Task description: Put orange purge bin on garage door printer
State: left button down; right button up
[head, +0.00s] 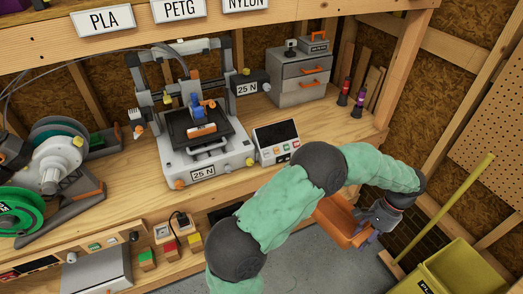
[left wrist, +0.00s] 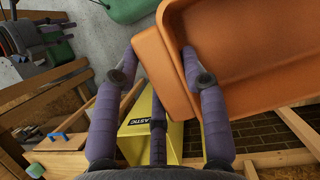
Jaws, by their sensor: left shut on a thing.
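The orange purge bin (head: 338,226) hangs over the floor in front of the bench's right part, partly hidden behind my left arm in the head view. My left gripper (head: 374,220) is shut on its rim at the right end. In the left wrist view the bin (left wrist: 245,55) fills the upper right, with its rim between the purple fingers of the gripper (left wrist: 160,58). A white printer (head: 205,160) marked 25 N stands on the bench, left of and beyond the bin.
A control panel (head: 276,139) stands beside the printer, and a grey drawer unit (head: 302,82) behind it. Spools (head: 45,165) are at left. A yellow-green bin (head: 455,272) stands on the floor at lower right. Bench top right of the panel is mostly clear.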

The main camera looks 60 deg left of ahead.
aim_at(149, 183)
jog(key=k+j+u, duration=0.2)
jog(key=u, duration=0.15)
jog(key=k+j+u, duration=0.15)
jog(key=u, duration=0.25)
jog(key=k+j+u, duration=0.1)
jog(key=j+u, duration=0.25)
